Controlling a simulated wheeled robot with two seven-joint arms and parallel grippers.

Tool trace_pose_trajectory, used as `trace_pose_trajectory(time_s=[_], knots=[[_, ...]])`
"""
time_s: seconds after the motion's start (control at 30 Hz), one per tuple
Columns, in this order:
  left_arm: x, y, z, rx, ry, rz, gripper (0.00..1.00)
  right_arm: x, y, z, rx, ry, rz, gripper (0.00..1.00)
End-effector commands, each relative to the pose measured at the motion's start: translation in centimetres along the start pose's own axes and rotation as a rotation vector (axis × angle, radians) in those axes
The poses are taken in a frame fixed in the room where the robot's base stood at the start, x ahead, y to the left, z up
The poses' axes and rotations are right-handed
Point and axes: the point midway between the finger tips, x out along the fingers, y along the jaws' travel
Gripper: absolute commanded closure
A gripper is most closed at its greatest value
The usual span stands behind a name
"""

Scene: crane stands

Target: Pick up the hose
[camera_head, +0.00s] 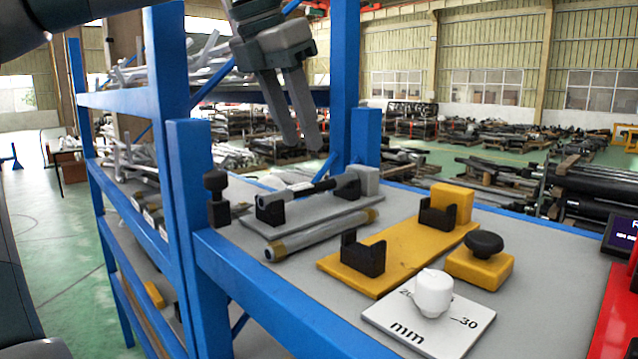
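A grey tube with brass-coloured ends (318,236), which looks like the hose, lies on the grey table top (440,170) in front of a grey stand. A thin black and silver rod (312,188) rests in the black holders of that grey stand (325,212). I cannot tell for certain which of the two is the hose. My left gripper (301,147) hangs above and behind them, fingers pointing down. Its two fingers are apart with nothing between them. It touches neither piece. My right gripper is not in view.
A yellow stand (398,256) with empty black holders sits to the right. Near it are a yellow block with a black knob (480,262) and a white dial plate (425,325). Blue rack posts (192,180) rise at the left. A red object (618,315) is at the right edge.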

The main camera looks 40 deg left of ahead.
Motion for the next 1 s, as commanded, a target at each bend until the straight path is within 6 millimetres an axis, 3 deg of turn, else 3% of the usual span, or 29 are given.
trace_pose_trajectory(time_s=[0.13,0.3,0.73,1.0], knots=[[2.0,0.0,0.0,0.001,0.002,0.000,0.65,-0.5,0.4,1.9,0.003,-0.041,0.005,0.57],[3.1,0.0,0.0,0.000,0.001,0.000,0.65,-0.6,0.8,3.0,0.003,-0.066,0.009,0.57],[3.5,0.1,0.0,0.000,0.001,0.000,0.65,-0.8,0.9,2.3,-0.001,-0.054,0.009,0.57],[6.4,0.6,-0.2,0.001,0.002,-0.001,0.65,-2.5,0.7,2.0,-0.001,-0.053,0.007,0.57]])
